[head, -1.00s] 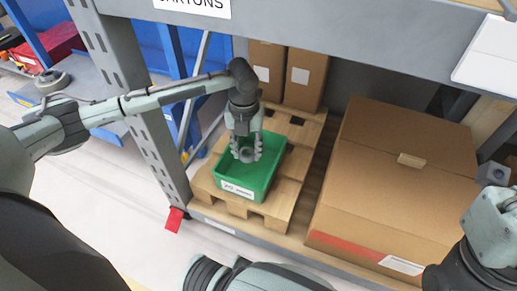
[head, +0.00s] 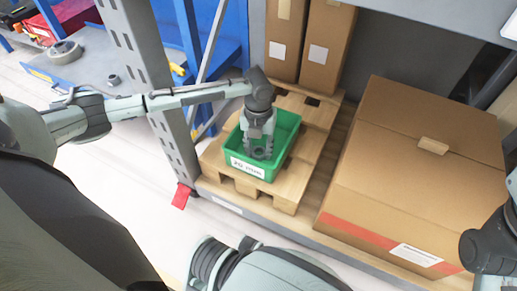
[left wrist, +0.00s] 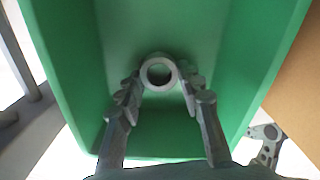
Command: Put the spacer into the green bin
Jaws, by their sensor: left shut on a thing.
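The green bin (head: 290,135) stands on a wooden pallet on the rack's lower level, with a white label on its front. My left gripper (head: 258,152) reaches down into the bin from above. The spacer, a grey ring (left wrist: 145,73), is between its fingertips in the left wrist view, with the hole facing the camera. The gripper is shut on it, and green bin walls surround it. I cannot tell whether the spacer touches the bin floor. My right gripper is not in view; only part of the right arm shows at the right edge.
A large brown carton (head: 410,170) stands right of the pallet (head: 318,150). Two tall cartons (head: 325,45) stand behind the bin. A grey perforated rack post (head: 150,90) is close on the left, near my left arm. A blue table (head: 85,65) stands beyond it.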

